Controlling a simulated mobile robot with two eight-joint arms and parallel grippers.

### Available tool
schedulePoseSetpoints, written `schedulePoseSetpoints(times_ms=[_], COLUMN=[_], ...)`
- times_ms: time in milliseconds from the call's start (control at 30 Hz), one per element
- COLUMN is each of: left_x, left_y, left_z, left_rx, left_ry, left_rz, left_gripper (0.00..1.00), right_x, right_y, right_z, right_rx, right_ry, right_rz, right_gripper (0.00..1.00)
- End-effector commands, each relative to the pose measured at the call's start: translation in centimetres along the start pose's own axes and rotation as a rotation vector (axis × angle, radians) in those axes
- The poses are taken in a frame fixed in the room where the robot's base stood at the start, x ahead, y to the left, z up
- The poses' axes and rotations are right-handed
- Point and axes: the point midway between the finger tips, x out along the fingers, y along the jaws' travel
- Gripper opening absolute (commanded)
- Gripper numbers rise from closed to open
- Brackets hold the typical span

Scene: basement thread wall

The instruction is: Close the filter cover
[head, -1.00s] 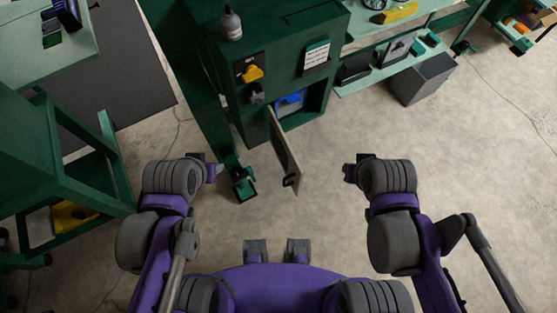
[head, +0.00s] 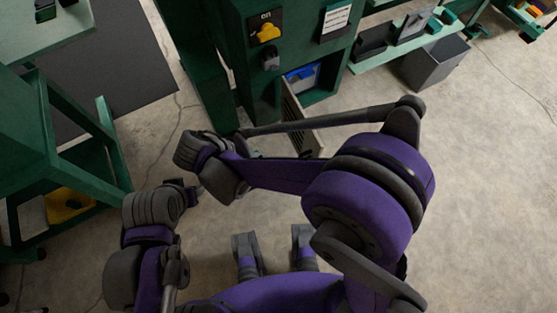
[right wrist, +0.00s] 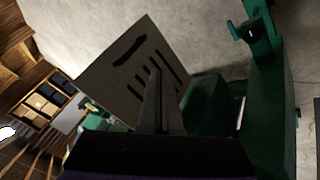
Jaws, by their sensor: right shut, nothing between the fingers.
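The filter cover (head: 300,125) is a thin beige panel standing swung open from the green cabinet (head: 245,90). My right arm crosses in front of its lower part in the head view. In the right wrist view the cover (right wrist: 120,85) shows its slots and dark handle. My right gripper (right wrist: 155,85) is shut and empty, its fingers overlapping the cover's face; I cannot tell whether they touch. The cabinet opening shows a blue item (head: 303,76) inside. My left gripper (head: 188,190) is left of the cover, apart from it; its fingers are too small to read.
A yellow switch (head: 267,32) and a grey knob (head: 270,62) sit on the cabinet front. A green frame table (head: 30,130) stands at the left. A grey bin (head: 435,65) stands at the right. Open concrete floor lies at the right.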

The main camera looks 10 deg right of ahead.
Motion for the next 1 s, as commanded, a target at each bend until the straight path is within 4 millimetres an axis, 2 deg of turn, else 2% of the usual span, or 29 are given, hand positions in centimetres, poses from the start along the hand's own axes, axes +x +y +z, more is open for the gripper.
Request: schedulePoseSetpoints(times_ms=[167,567,700,800,1000], left_x=[0.3,1.8,1.7,1.7,1.7], left_y=[0.0,0.0,0.0,0.0,0.0], left_z=[0.1,0.9,0.8,0.8,0.8], left_rx=[0.0,0.0,0.0,0.0,0.0], left_ry=[-0.001,-0.007,-0.006,-0.006,-0.006], left_rz=[0.0,0.0,0.0,0.0,0.0], left_gripper=[0.5,0.5,0.5,0.5,0.5], right_x=[1.8,10.2,11.0,11.4,11.7], right_y=[-0.1,-0.1,2.1,3.0,3.5], right_z=[0.1,0.1,0.0,0.0,0.0], right_rx=[0.005,0.004,0.003,0.003,0.001], right_ry=[0.0,-0.001,-0.001,0.0,0.0], right_rz=[0.004,0.002,0.002,0.001,0.0], right_gripper=[0.0,0.0,0.0,0.0,0.0])
